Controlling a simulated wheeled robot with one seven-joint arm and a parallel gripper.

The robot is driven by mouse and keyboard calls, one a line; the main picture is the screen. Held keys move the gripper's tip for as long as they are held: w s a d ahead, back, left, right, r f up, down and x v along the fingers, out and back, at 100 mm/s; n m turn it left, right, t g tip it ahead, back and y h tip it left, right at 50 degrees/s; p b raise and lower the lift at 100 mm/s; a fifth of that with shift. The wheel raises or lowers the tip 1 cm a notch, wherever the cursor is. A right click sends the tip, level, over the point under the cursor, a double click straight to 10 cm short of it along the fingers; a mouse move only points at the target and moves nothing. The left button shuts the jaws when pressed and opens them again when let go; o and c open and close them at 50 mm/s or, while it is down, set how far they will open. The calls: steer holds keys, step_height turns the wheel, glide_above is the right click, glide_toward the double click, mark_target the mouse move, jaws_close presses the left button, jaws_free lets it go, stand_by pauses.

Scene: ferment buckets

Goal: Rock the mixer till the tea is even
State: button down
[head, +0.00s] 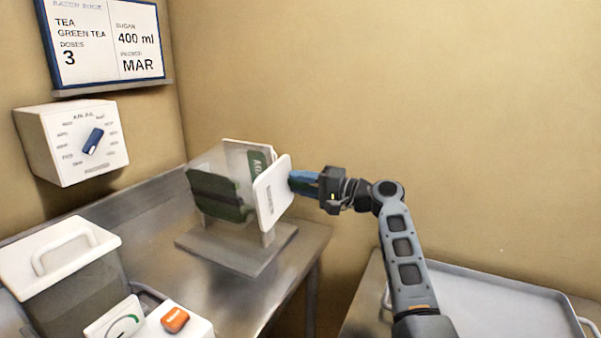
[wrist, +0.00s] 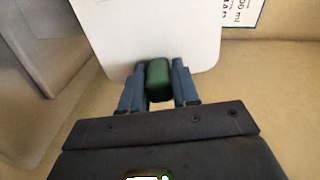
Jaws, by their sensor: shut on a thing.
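The mixer (head: 222,184) stands on the metal counter, a clear-walled drum with dark green parts between white end plates on a grey stand (head: 238,250). The drum looks tilted on its stand. My gripper (head: 303,182) is at the right white plate (head: 272,192). In the wrist view my gripper (wrist: 159,85) has its blue fingers on both sides of a green handle (wrist: 158,75), shut on it. The white plate (wrist: 150,30) lies just beyond the handle. In the head view the handle is hidden by the fingers. I cannot tell how even the tea is.
A lidded bucket (head: 70,270) and a white box with an orange button (head: 175,319) stand at the front left. A dial box (head: 75,140) and a batch board (head: 105,42) hang on the wall. A grey tray (head: 500,305) lies at the right.

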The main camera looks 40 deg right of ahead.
steer(key=shift+f+m+p, duration=0.6)
steer(key=shift+m, duration=0.55)
steer(key=shift+f+m+p, duration=0.6)
steer(key=shift+m, duration=0.55)
steer(key=c, duration=0.9)
jaws_free()
steer(key=shift+s, duration=0.1)
steer(key=shift+b+v, duration=0.7)
steer(key=shift+v, duration=3.2)
